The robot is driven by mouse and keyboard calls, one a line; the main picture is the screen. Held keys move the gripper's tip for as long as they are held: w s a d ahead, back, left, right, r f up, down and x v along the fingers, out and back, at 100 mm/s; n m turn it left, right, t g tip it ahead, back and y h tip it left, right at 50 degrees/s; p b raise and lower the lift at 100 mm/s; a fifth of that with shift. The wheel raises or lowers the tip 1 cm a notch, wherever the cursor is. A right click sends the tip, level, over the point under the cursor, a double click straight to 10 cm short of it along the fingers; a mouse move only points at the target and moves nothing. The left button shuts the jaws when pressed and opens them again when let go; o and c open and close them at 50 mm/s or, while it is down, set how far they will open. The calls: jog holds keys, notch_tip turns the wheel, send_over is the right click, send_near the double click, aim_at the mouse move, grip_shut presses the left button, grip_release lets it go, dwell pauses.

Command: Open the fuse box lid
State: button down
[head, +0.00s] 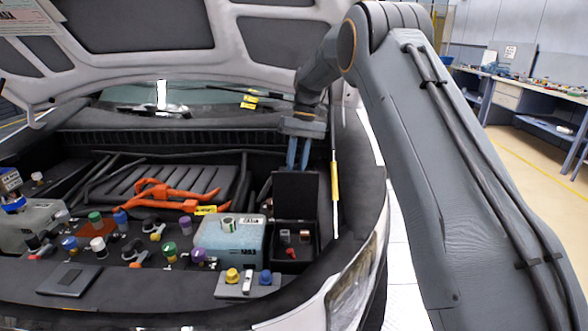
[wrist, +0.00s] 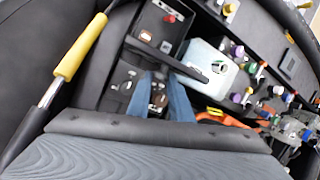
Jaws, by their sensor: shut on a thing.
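The fuse box (head: 315,250) is a black box at the right side of the engine bay. Its black lid (head: 296,195) stands upright at the back of the box, so the inside shows, with small red and brown parts. In the wrist view the lid (wrist: 190,72) shows nearly edge-on as a dark bar, and the open box (wrist: 184,42) lies beyond it. My gripper (head: 298,163) comes down from above at the lid's top edge. Its blue fingers (wrist: 161,80) are shut on the lid, with a gap between them. The lid hides the fingertips in the head view.
A pale blue coolant tank (head: 230,240) with a round top stands left of the box. Orange cables (head: 175,195) lie further left. A yellow-sleeved prop rod (head: 335,185) rises close right of the lid; the raised hood is overhead.

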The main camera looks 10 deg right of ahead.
jog(key=c, duration=1.9)
grip_release()
jog(key=shift+s+d+f, duration=0.1)
jog(key=shift+d+f, duration=0.3)
jog(key=shift+d, duration=0.05)
jog(key=o, duration=0.3)
jog(key=shift+d, duration=0.15)
jog(key=shift+a+b+v, duration=0.15)
jog(key=shift+b+v, duration=0.45)
jog(key=shift+v, duration=1.4)
jog(key=shift+a+b+v, duration=0.1)
jog(key=shift+b+v, duration=0.45)
jog(key=shift+v, duration=1.5)
